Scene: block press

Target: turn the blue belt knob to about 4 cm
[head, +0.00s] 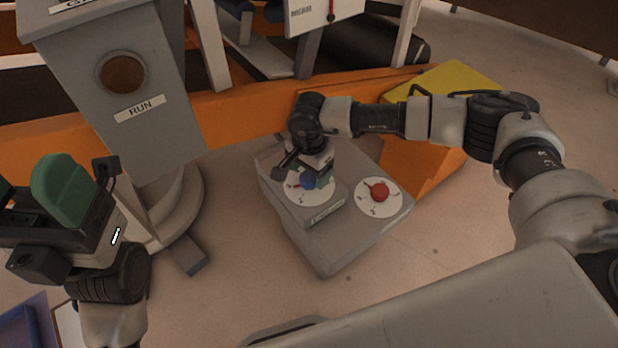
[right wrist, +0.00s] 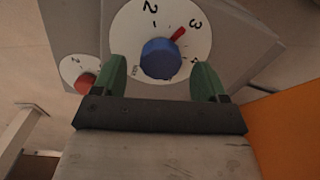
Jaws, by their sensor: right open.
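The blue belt knob (head: 308,182) sits on a white dial on the grey box. In the right wrist view, the blue knob (right wrist: 160,59) has a red pointer (right wrist: 178,34) aimed close to the 3 mark; the 4 mark lies further clockwise. My right gripper (right wrist: 161,78) is open, with one green finger on each side of the knob and a gap to each. In the head view, my right gripper (head: 316,176) is over the dial and partly covers it. My left gripper (head: 62,190) is at the far left, away from the box; its finger gap is unclear.
A red knob (head: 379,192) on a second white dial (head: 365,206) is right of the blue one. The grey RUN post (head: 150,140) stands left of the box. An orange beam (head: 230,110) runs behind, with a yellow-topped block (head: 455,80) at the right.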

